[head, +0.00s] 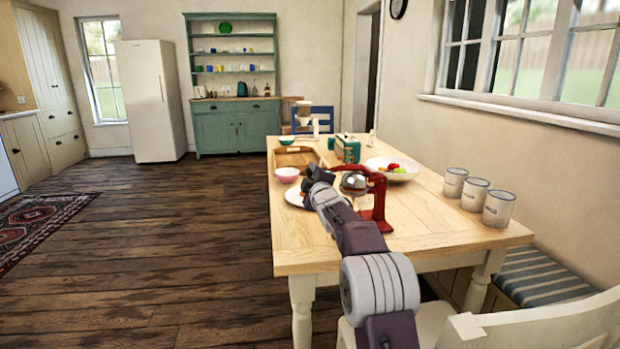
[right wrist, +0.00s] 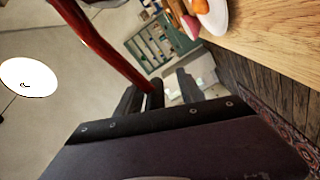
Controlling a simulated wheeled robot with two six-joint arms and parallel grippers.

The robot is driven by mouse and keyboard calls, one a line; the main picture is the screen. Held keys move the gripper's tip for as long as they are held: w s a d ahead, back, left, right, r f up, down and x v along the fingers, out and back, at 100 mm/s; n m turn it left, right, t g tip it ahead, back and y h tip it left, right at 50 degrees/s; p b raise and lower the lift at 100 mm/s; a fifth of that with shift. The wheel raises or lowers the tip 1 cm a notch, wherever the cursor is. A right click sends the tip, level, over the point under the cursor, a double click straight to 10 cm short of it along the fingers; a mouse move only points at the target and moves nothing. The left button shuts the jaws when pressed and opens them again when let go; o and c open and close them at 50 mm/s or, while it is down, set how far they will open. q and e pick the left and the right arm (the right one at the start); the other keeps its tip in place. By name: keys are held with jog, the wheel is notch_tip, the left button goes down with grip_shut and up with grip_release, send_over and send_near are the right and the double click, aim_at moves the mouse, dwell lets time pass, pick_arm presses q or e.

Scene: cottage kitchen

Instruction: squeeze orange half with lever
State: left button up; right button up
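The red lever press (head: 378,205) stands on the wooden table, with a shiny metal part at its top. My right gripper (head: 318,176) is at the lever's end, left of the press. In the right wrist view the red lever (right wrist: 112,45) runs down to a dark handle between the spread fingers of my right gripper (right wrist: 158,95). A gap shows on the handle's right side, so the gripper is open around it. An orange piece (right wrist: 200,6) lies on a white plate (right wrist: 215,20); whether it is a half is unclear. My left gripper is out of view.
A pink bowl (head: 286,174), wooden tray (head: 297,158) and green box-like object (head: 347,148) stand farther back. Three tins (head: 475,194) line the right edge. The near table top is clear.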

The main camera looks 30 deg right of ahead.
jog(key=shift+s+a+f, duration=0.1)
jog(key=shift+s+f, duration=0.05)
jog(key=shift+s, duration=0.35)
jog(key=v, duration=0.8)
jog(key=shift+b, duration=0.45)
